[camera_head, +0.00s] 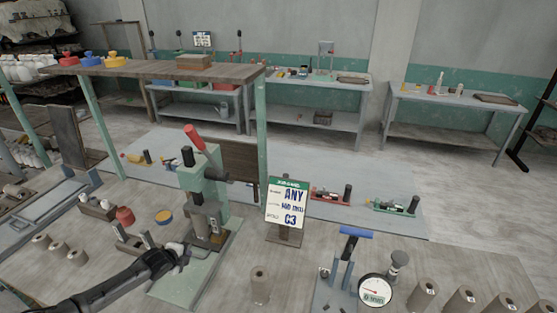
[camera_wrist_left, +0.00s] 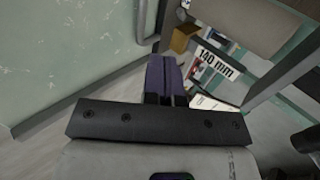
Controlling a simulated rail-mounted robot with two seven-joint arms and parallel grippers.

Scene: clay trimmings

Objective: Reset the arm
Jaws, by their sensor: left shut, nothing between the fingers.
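My left arm comes in from the lower left in the head view. Its gripper (camera_head: 181,252) is at the lower front of the green bench press (camera_head: 199,195), which has a red-handled lever. From this view I cannot tell whether the gripper touches the press. In the left wrist view the fingers (camera_wrist_left: 165,75) are together with nothing seen between them, and a "140 mm" label (camera_wrist_left: 221,62) shows beyond them. My right gripper is in neither view.
A sign reading "ANY" and "C3" (camera_head: 287,204) stands right of the press. A clay-coloured cylinder (camera_head: 259,284), a dial gauge (camera_head: 375,290) and several more cylinders (camera_head: 424,292) are along the front. A wooden shelf (camera_head: 150,69) spans behind the press.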

